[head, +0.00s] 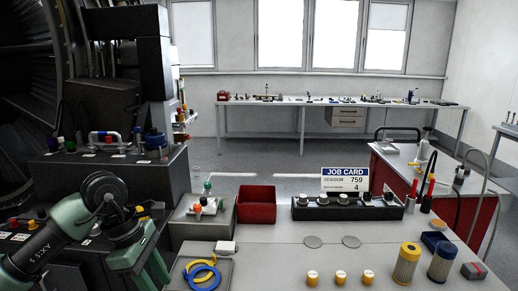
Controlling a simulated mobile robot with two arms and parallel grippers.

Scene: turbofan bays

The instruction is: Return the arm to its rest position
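My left arm comes in at the lower left, green and black, bent over at a round dark joint. Its end, with my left gripper (140,268), points down beside the left edge of the grey table. The fingertips run toward the bottom edge of the picture, and I cannot tell whether they are open or shut. I see nothing clearly held there. My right arm and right gripper are not in view.
Near the arm are a dark bay unit (105,175) and a yellow and blue ring pair (203,273). The table also holds a red bin (256,204), a black knob rack (347,209), a job card (345,180) and filters (407,263). The table's middle is mostly free.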

